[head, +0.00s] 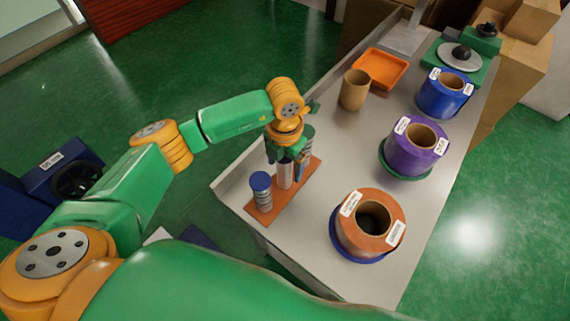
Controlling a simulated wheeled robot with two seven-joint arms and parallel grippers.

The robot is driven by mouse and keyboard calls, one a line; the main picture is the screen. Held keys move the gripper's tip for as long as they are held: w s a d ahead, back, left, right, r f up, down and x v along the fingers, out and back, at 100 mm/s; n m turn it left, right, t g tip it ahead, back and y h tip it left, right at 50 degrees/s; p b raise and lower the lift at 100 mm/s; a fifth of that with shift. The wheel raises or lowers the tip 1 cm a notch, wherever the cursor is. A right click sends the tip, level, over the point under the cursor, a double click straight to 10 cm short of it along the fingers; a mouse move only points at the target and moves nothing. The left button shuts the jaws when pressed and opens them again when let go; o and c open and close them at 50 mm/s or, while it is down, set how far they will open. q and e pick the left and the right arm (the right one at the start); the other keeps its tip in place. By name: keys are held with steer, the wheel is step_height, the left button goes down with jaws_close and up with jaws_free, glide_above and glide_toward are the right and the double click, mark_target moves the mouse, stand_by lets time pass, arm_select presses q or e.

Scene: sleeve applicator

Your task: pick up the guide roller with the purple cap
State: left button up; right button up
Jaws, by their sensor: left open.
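A brown rack board (254,212) on the near left of the table holds a row of upright guide rollers. The nearest roller (261,190) has a dark blue cap. A pale roller (285,174) stands behind it, and its top is hidden by my left gripper, so I cannot see its cap colour. Another roller (303,168) stands farther along, partly covered by the gripper. No purple cap shows clearly. My left gripper (280,154) is open, pointing down over the pale roller, with its fingers at the roller's upper part. I cannot tell whether they touch it. My right gripper is out of view.
Label rolls in orange (355,238), purple (403,157) and blue (431,99) stand along the table's right side. A cardboard tube (354,91) and an orange tray (391,62) are farther back. The table middle (345,150) is clear.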

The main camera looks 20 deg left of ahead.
arm_select(q)
jaws_close()
